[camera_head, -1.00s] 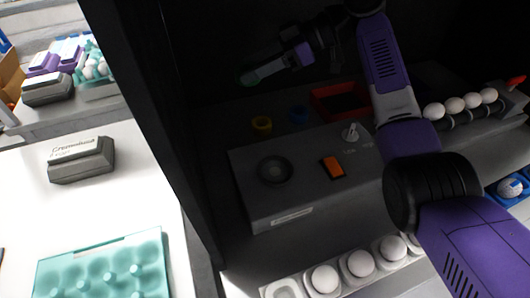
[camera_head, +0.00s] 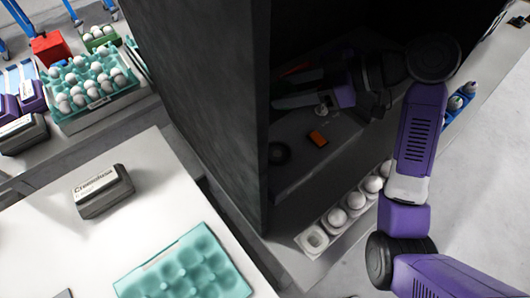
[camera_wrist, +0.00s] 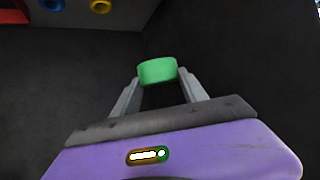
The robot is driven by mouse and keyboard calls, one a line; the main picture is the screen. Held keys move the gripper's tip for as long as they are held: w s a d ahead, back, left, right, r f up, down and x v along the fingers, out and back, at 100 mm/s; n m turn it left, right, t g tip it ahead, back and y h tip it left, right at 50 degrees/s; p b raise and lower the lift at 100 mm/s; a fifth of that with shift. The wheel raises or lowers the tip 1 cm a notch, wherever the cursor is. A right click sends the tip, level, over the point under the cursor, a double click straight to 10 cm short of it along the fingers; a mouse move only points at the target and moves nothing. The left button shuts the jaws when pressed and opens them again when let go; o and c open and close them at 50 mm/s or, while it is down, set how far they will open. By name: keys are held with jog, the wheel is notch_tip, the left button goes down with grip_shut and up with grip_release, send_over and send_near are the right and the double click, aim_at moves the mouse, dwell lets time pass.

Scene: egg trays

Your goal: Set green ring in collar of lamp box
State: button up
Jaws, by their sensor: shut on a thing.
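The green ring (camera_wrist: 157,71) is held between the fingertips of my gripper (camera_wrist: 160,82) in the wrist view. In the head view my gripper (camera_head: 276,103) reaches left inside the dark cabinet, and the ring is hidden behind the cabinet wall's edge. The grey lamp box (camera_head: 300,175) is partly hidden by that wall. Its dark round collar (camera_head: 279,153) shows beside the wall edge, with an orange switch (camera_head: 318,138) to its right and a knob (camera_head: 321,110) beyond. The gripper is above and behind the collar in the picture, apart from it.
A dark cabinet wall (camera_head: 215,100) stands left of the box. A blue ring (camera_wrist: 52,4), a yellow ring (camera_wrist: 100,6) and a red tray (camera_wrist: 12,14) show in the wrist view. An egg holder (camera_head: 313,240) lies in front of the box.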

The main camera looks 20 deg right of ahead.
aim_at(283, 155)
jog(key=shift+s+a+r, duration=0.2)
jog(key=shift+s+r, duration=0.05)
jog(key=shift+r, duration=0.2)
jog(key=shift+s+a+f+m, duration=0.1)
jog(key=shift+f+m, duration=0.05)
jog(key=shift+m, duration=0.15)
notch_tip(283, 155, down, 20)
jog(key=shift+r+p, duration=0.15)
jog(key=shift+p, duration=0.9)
jog(key=shift+f, duration=0.2)
jog(key=o, duration=1.3)
jog(key=shift+o, duration=0.2)
jog(key=shift+d+r, duration=0.2)
jog(key=shift+r, duration=0.1)
jog(key=b+v, duration=0.2)
jog(key=v, duration=0.9)
jog(key=shift+s, duration=0.45)
